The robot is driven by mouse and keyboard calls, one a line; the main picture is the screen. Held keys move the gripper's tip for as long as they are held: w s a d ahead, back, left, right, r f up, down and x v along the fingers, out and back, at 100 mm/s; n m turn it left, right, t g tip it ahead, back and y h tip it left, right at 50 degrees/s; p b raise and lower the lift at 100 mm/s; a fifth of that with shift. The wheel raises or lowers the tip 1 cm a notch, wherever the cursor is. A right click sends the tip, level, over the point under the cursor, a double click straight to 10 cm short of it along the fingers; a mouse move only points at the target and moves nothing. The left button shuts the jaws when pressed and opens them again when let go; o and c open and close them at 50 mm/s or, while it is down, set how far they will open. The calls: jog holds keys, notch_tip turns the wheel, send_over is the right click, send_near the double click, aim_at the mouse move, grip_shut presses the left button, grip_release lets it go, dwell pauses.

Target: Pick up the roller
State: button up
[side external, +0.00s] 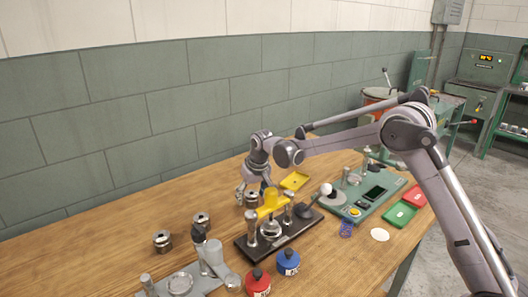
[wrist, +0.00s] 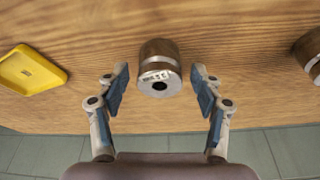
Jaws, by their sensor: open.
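A roller (wrist: 158,66), a short brown metal cylinder with a light labelled band and a dark centre hole, stands on the wooden table in the wrist view. My gripper (wrist: 160,78) is open, with one blue-padded finger on each side of the roller and a visible gap to each.
Another roller (wrist: 310,55) shows at the right edge of the wrist view. Two more rollers (side external: 162,240) (side external: 201,220) stand to the left in the side view. A yellow tray (side external: 294,181) lies nearby.

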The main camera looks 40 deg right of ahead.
jog(key=shift+f, duration=0.15)
grip_shut()
jog(key=shift+r, duration=0.2)
